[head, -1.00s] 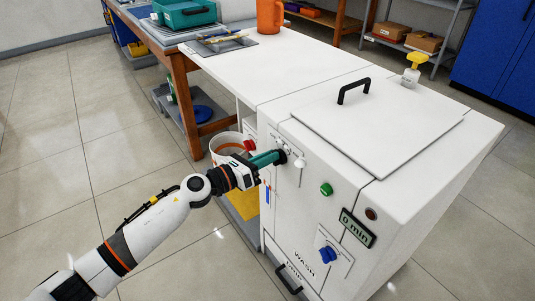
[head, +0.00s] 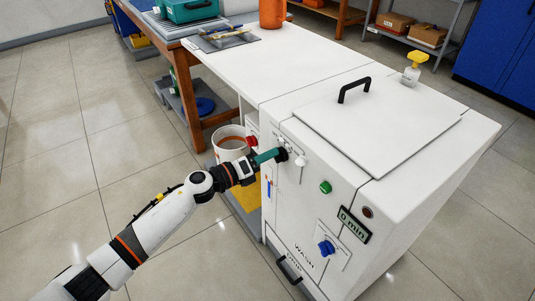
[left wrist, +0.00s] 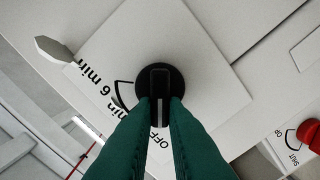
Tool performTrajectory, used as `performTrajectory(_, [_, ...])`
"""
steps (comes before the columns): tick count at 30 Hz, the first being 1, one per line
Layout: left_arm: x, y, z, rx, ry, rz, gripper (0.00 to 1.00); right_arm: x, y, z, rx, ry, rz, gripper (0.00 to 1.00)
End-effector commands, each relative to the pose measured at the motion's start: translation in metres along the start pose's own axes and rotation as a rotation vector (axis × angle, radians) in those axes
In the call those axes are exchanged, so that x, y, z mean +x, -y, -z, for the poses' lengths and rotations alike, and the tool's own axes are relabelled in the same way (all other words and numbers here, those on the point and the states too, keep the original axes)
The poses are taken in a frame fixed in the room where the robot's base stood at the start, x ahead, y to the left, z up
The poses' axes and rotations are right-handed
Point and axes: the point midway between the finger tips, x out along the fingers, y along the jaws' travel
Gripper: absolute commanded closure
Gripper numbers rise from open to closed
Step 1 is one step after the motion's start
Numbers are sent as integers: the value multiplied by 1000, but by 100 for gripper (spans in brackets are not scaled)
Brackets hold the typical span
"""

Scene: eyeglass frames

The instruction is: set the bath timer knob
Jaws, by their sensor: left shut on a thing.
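The bath timer knob (head: 283,155) is a black round knob on the white machine's front. In the left wrist view the knob (left wrist: 160,78) has a raised black grip bar with a white line facing the "OFF" mark. A "6 min" mark and another partly covered "min" mark are printed beside it. My left gripper (left wrist: 160,108) has green fingers on either side of the bar and is shut on it. In the head view the left gripper (head: 274,155) reaches the knob from the left. The display (head: 354,225) reads "0 min". My right gripper is not in view.
A white lever (head: 300,161) is close to the right of the knob, and a red knob (head: 251,141) is to its left. A green button (head: 325,187) and blue knob (head: 326,248) are lower right. A white bucket (head: 230,143) stands behind the gripper.

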Motion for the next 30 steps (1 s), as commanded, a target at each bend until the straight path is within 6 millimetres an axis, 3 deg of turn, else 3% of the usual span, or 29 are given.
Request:
performTrajectory(9, [0,0,1,-1,-2,1,100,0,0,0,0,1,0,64])
performTrajectory(10, [0,0,1,-1,-2,1,83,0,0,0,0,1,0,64])
performTrajectory(13, [0,0,1,-1,-2,1,67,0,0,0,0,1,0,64])
performTrajectory(23, [-3,0,0,0,-1,1,66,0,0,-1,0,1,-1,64])
performTrajectory(30, [-39,2,0,-1,0,4,66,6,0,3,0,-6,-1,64])
